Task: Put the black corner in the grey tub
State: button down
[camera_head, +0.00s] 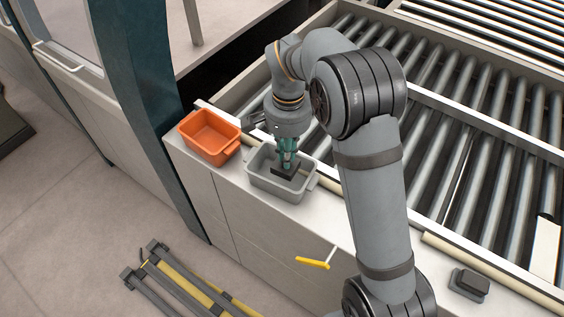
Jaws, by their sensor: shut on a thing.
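The grey tub (268,187) stands on the white counter, left of the middle of the view. My gripper (287,163) points down over the tub. It is shut on the black corner (284,171), a small dark piece at its fingertips. The black corner shows against the inside of the tub. I cannot tell whether it touches the tub's floor. My fingers hide part of the piece.
An orange tub (210,136) stands just left of the grey tub. A dark block (469,284) sits on the counter at the right. A yellow-handled tool (312,262) is at the counter's front edge. A roller conveyor (470,165) runs behind.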

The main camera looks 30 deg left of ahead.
aim_at(282, 167)
jog(key=shift+s+a+f, duration=0.25)
jog(key=shift+a+f, duration=0.1)
jog(key=shift+a, duration=0.1)
notch_tip(282, 167, down, 3)
jog(key=shift+f+p, duration=0.1)
jog(key=shift+p, duration=0.6)
jog(key=shift+f, duration=0.4)
jog(key=shift+f+b, duration=0.3)
jog(key=c, duration=1.9)
grip_release()
jog(key=shift+r, duration=0.15)
jog(key=shift+o, duration=0.5)
